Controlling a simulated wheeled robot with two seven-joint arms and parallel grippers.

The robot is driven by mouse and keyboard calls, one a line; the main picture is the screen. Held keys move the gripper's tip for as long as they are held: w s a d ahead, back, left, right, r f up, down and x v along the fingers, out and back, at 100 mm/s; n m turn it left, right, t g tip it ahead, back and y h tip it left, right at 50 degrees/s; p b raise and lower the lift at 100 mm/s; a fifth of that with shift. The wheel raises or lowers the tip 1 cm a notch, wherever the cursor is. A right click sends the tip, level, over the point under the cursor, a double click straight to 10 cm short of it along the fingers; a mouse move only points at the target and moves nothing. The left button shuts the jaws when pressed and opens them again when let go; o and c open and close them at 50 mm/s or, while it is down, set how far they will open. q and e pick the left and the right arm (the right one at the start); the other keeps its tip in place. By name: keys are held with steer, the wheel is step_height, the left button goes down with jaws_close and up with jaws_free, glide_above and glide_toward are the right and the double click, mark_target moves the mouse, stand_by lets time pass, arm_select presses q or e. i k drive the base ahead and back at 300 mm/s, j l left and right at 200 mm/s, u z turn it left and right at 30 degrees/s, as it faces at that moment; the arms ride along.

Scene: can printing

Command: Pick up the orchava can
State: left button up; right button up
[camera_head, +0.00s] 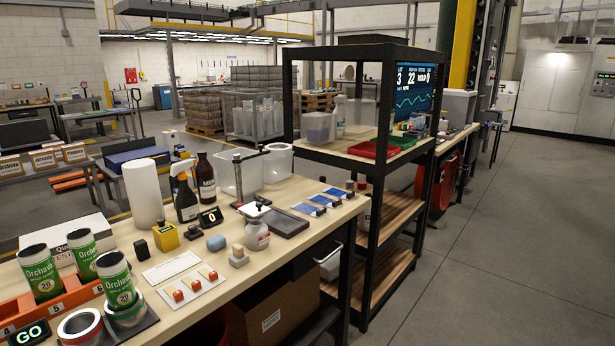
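Several orchava cans with green and white labels stand at the lower left of the head view. One can (40,274) and another can (81,254) stand in an orange numbered rack (70,299). A third can (116,278), closer to me, stands at a pale round holder (126,317) on a dark base; I cannot tell exactly how it is seated. A second round holder or ring (80,325) beside it looks empty. Neither of my grippers shows in this view.
A small GO display (28,333) is at the lower left corner. Right of the cans lie a card with red-tipped pieces (193,288), a yellow block (166,238) and bottles (187,201). A white roll (143,194) stands behind. A black shelf rack (369,158) adjoins the bench.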

mark_target(111, 267)
steer(key=l+u, duration=0.1)
steer(key=u, duration=1.55)
steer(key=k+j, duration=0.05)
